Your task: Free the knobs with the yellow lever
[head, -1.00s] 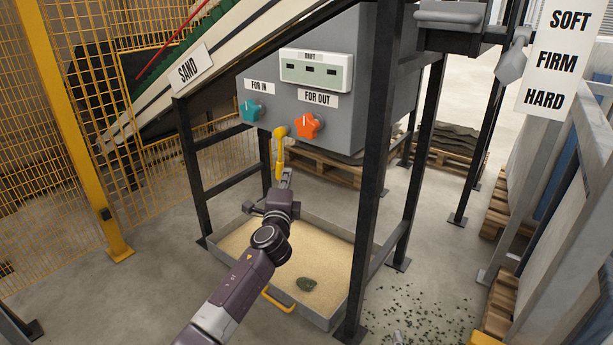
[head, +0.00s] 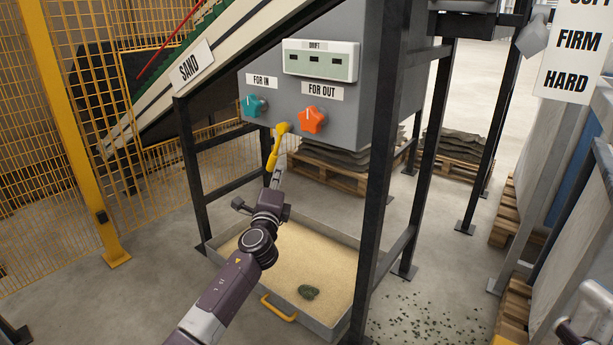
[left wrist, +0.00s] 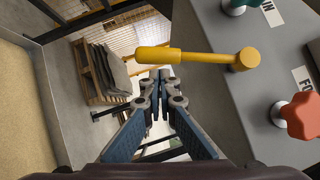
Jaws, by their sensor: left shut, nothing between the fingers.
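The yellow lever (head: 277,143) hangs from its pivot on the grey box's lower front, its free end tilted down to the left. It also shows in the left wrist view (left wrist: 185,55). The teal knob (head: 256,105) sits under the FOR IN label, and the orange knob (head: 313,119) under FOR OUT. Both show partly in the left wrist view, teal (left wrist: 238,5) and orange (left wrist: 301,117). My left gripper (head: 279,165) is shut and empty, its tips close against the lever's handle, just right of it. I cannot tell if they touch.
The grey box (head: 385,75) stands on black posts (head: 377,200). A sand tray (head: 335,325) with a dark lump lies below. A yellow mesh fence (head: 35,130) is at the left.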

